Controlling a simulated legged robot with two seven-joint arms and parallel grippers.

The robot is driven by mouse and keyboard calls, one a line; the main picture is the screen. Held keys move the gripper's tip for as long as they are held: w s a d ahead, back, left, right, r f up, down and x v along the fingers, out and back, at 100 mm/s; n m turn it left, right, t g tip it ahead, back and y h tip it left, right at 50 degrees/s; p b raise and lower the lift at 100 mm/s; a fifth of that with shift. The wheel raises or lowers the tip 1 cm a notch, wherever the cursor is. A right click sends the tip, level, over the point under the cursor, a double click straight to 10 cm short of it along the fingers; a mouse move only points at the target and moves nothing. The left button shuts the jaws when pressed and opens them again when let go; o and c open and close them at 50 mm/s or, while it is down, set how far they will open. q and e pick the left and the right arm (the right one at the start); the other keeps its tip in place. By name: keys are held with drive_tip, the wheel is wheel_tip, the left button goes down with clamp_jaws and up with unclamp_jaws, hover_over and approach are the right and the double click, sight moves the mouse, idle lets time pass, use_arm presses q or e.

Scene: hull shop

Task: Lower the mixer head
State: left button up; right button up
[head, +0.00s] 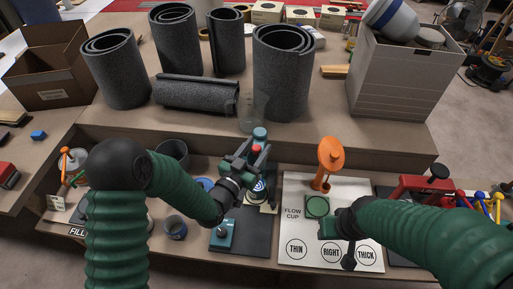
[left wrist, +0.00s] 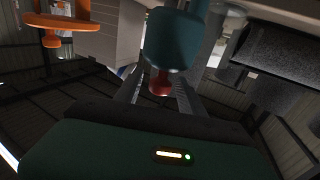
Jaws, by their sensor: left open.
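The mixer's teal head (head: 260,133) shows just beyond my left gripper (head: 250,154), with a red knob (head: 257,148) below it. In the left wrist view the teal head (left wrist: 172,38) is close, and the red knob (left wrist: 160,84) appears between my open left fingers (left wrist: 158,92). I cannot tell whether they touch it. My left gripper and wrist hide much of the mixer's lower part. A teal box (head: 222,234) sits on the dark mat in front. My right gripper (head: 334,222) is beside a green disc (head: 317,206) on the flow cup board; its jaws are unclear.
An orange stand (head: 329,160) rises from the white flow cup board (head: 293,225). Grey foam rolls (head: 282,75) and a white box (head: 402,80) stand on the raised shelf behind. A dark cup (head: 174,226) stands left of the mat. A red device (head: 425,187) is at the right.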

use_arm(q)
drive_tip(key=shift+c, duration=0.4)
clamp_jaws()
idle(0.9)
